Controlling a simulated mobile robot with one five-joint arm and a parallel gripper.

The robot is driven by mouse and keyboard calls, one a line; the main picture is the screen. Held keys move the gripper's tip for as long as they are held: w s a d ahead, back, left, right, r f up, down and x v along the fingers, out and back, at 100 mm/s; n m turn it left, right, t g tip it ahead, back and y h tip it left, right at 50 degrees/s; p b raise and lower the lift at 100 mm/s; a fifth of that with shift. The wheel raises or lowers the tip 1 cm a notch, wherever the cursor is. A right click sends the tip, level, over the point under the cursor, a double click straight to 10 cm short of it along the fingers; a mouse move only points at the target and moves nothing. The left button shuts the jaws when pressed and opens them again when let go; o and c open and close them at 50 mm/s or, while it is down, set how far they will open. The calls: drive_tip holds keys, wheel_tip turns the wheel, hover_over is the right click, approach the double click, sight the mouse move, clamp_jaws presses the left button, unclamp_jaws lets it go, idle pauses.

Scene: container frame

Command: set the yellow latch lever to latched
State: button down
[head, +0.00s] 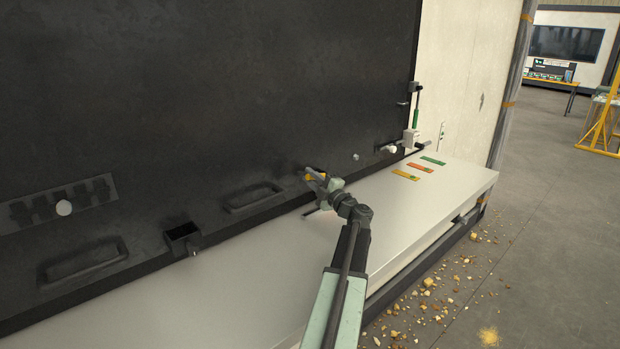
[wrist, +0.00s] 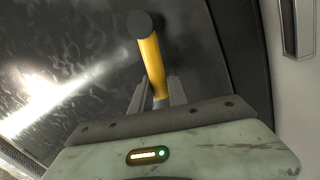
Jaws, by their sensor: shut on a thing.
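The yellow latch lever (wrist: 153,66) fills the upper middle of the wrist view. It has a yellow shaft and a round black end cap, and it leans slightly to the left. My gripper (wrist: 157,92) is shut on its lower part, with one grey finger on each side. In the head view my gripper (head: 314,177) is at the lower part of the dark panel, just above the pale ledge. Only a little yellow of the lever (head: 308,177) shows there. The lever's pivot is hidden by my gripper.
The dark panel (head: 220,90) rises behind the pale ledge (head: 440,185). A small black open box (head: 183,238) and recessed handles (head: 252,196) lie left of my gripper. A green-handled rod (head: 415,118) and coloured plates (head: 407,175) are right. Rubble (head: 428,295) litters the floor.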

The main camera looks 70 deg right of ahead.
idle(0.4)
drive_tip(key=c, duration=1.3)
unclamp_jaws()
drive_tip(key=shift+s, duration=0.1)
drive_tip(key=b+v, duration=0.1)
drive_tip(key=v, duration=0.6)
drive_tip(key=shift+s+a, duration=0.2)
drive_tip(key=shift+s, duration=0.15)
